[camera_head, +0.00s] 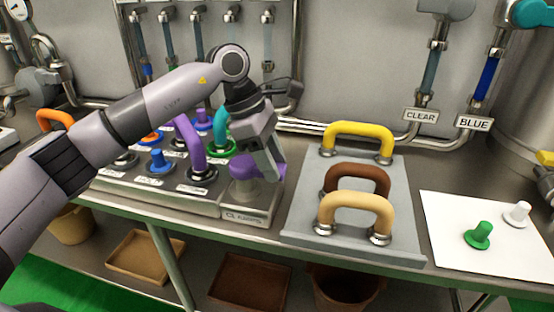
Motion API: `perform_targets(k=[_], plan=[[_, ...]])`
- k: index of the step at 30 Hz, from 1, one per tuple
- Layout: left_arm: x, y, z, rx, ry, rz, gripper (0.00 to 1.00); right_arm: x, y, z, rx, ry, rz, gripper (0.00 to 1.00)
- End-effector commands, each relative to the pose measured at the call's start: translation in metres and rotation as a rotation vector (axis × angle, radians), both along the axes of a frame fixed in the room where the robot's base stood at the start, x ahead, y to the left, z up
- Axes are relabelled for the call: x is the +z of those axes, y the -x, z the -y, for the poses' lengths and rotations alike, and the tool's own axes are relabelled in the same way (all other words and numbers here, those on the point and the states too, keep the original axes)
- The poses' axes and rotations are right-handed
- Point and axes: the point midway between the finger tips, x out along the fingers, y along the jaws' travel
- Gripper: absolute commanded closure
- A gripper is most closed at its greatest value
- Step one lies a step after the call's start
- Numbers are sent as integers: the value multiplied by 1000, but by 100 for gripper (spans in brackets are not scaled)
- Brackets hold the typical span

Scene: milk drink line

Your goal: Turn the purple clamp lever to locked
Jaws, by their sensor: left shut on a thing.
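The purple clamp lever (240,169) sits on a grey labelled box (247,215) at the right end of the panel. My left gripper (262,172) reaches down over it from above and is shut on it. The gripper hides part of the lever, so its exact angle and any locked mark cannot be made out. My right gripper is not in view.
A grey plate (298,216) with yellow, brown and tan handles is to the right. A white sheet (440,225) holds a green and a white knob.

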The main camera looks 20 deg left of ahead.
Motion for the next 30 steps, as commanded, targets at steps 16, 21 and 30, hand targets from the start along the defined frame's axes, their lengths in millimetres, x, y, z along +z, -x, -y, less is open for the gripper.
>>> perform_targets(k=[16, 21, 30], plan=[[2, 1, 1, -14, 1, 4, 34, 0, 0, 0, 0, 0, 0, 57], [2, 1, 0, -12, 0, 3, 34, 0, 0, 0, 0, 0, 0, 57], [37, 1, -14, -10, 1, 7, 34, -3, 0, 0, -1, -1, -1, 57]])
